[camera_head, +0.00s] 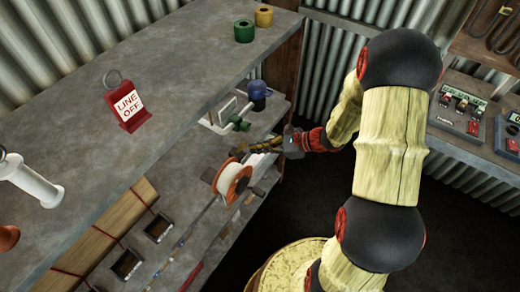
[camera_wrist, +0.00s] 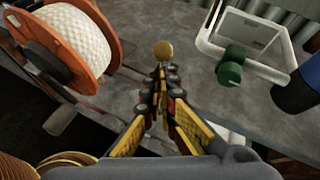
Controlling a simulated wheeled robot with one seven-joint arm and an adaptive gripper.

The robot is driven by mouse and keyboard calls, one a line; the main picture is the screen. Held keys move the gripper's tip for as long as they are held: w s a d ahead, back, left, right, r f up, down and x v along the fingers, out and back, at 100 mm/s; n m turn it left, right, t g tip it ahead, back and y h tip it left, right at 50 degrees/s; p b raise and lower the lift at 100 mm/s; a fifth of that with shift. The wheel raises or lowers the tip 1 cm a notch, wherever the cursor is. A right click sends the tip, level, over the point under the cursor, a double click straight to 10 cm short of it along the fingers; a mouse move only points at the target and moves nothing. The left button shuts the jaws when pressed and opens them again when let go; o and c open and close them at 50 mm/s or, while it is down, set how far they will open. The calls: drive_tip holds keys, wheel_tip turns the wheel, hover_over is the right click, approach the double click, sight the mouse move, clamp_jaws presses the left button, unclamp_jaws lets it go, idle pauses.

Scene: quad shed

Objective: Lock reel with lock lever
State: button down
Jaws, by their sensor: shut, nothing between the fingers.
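The reel (camera_head: 233,183) has orange flanges and is wound with white line. It stands on the lower shelf, and it also shows at upper left in the wrist view (camera_wrist: 85,45). My gripper (camera_wrist: 160,73) is shut and empty, its fingertips together. A round brass-coloured knob (camera_wrist: 163,49) shows just beyond the fingertips; it may be the end of the lock lever, but its stem is hidden behind the fingers. I cannot tell whether they touch. In the head view my gripper (camera_head: 248,149) reaches in from the right, just behind the reel.
A white frame (camera_wrist: 205,40) with a green knob (camera_wrist: 231,66) stands right of the fingers, beside a blue container (camera_wrist: 300,88). Dark boxes (camera_head: 158,228) sit lower left.

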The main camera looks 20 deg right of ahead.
drive_tip(key=shift+r, duration=0.1)
drive_tip(key=shift+w+r+g+p, duration=0.2)
drive_tip(key=shift+g+p, duration=0.1)
drive_tip(key=shift+p, duration=0.6)
drive_tip(key=shift+w+a+r+g+h+p, duration=0.35)
drive_tip(key=shift+r+h+p, duration=0.2)
drive_tip(key=shift+p, duration=1.25)
drive_tip(key=w+a+g+h+p, duration=0.1)
drive_tip(key=p, duration=0.3)
drive_tip(key=w+a+r+g+p, duration=0.1)
drive_tip(key=p, duration=0.2)
drive_tip(key=w+a+r+m+g+h+p, duration=0.1)
drive_tip(key=w+p, duration=0.1)
drive_tip(key=p, duration=0.2)
drive_tip(key=shift+h+p, duration=0.35)
drive_tip(key=shift+r, duration=0.15)
